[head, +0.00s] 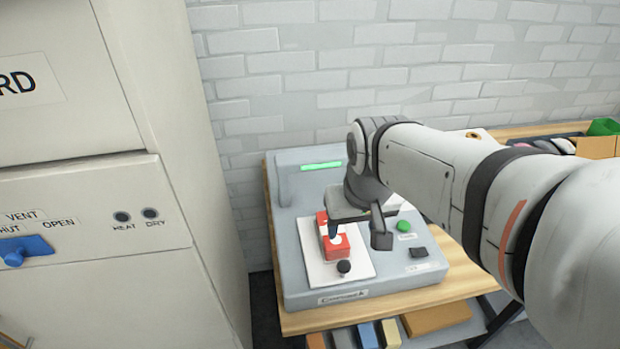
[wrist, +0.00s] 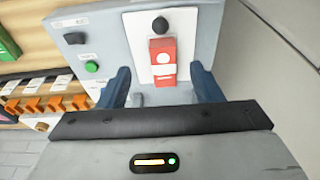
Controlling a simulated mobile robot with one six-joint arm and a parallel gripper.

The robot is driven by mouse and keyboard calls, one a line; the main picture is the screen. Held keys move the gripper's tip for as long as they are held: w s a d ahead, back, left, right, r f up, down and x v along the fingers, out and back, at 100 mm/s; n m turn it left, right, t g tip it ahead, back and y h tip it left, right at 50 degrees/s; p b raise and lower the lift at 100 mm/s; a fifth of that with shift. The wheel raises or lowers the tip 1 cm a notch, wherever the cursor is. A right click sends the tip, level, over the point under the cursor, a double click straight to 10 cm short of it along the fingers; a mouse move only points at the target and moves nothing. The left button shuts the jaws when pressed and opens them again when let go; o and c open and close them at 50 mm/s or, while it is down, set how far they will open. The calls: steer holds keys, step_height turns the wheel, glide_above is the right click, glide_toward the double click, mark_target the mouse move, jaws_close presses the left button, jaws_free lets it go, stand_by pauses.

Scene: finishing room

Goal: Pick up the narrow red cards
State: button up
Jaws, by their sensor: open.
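The narrow red cards (head: 336,250) show as a red block with a white patch on a white plate (head: 312,262), on top of a grey machine. In the wrist view the red cards (wrist: 162,73) stand upright in the picture, between the lines of my two fingers. My gripper (head: 357,236) is open above the machine, with one finger in front of part of the cards. In the wrist view my gripper (wrist: 161,86) has its blue fingers apart with nothing held. I cannot tell how far above the cards the fingertips are.
The machine (head: 290,240) has a black knob (head: 344,267) close to the cards, a green button (head: 403,226) and a black switch (head: 418,252). It stands on a wooden table (head: 430,297). A tall cabinet (head: 100,200) rises at left, a brick wall behind. A green bin (head: 604,127) is far right.

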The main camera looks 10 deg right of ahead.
steer(key=o, duration=0.3)
steer(key=w+f+g, duration=0.1)
steer(key=w+f, duration=0.1)
steer(key=w, duration=0.1)
steer(key=w+f+b, duration=0.1)
steer(key=w+f, duration=0.2)
steer(key=w, duration=0.1)
steer(key=w+f+g, duration=0.1)
steer(key=w+f, duration=0.1)
steer(key=w, duration=0.2)
steer(key=shift+w+d+f+g+b, duration=0.1)
steer(key=shift+w+f+g+b, duration=0.05)
steer(key=shift+f+g+b, duration=0.15)
steer(key=shift+w+f, duration=0.2)
steer(key=shift+f, duration=0.5)
step_height(320, 180, down, 7)
steer(key=shift+w+r+p, duration=0.1)
steer(key=shift+w+p, duration=0.05)
steer(key=shift+p, duration=0.25)
steer(key=shift+c, duration=0.3)
steer(key=shift+r, duration=0.1)
steer(key=c, duration=1.2)
